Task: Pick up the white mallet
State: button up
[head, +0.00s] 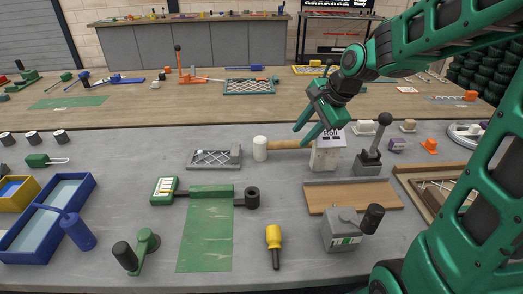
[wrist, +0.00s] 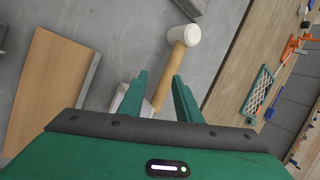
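The white mallet has a white cylindrical head (head: 260,148) and a wooden handle (head: 285,145) lying to the right, its far end by a white box. In the wrist view the head (wrist: 185,35) is beyond the fingertips and the handle (wrist: 163,82) runs back between them. My gripper (head: 301,134) is at the handle, near the box. In the wrist view my gripper (wrist: 160,76) is open, one finger on each side of the handle, with a gap visible. I cannot tell whether a finger touches the handle or how high the tips are.
The white box (head: 326,154) labelled "Roll" stands right beside the gripper. A grey lever tool (head: 370,160) is right of it. A grey tray with mesh (head: 215,159) lies left of the mallet head. Bare grey tabletop (head: 280,190) lies in front of the mallet.

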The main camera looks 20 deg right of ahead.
aim_at(281, 143)
jog(key=w+a+f+m, duration=0.1)
jog(key=w+f, duration=0.1)
jog(key=f, duration=0.1)
jog(key=w+a+f+m, duration=0.1)
jog(key=w+a+f, duration=0.1)
jog(key=w+f, duration=0.1)
jog(key=w+a+f+m, duration=0.1)
jog(key=w+f, duration=0.1)
jog(key=f, duration=0.1)
jog(key=shift+w+a+y, duration=0.2)
jog(key=shift+a+y, duration=0.15)
jog(key=shift+y, duration=0.05)
grip_shut()
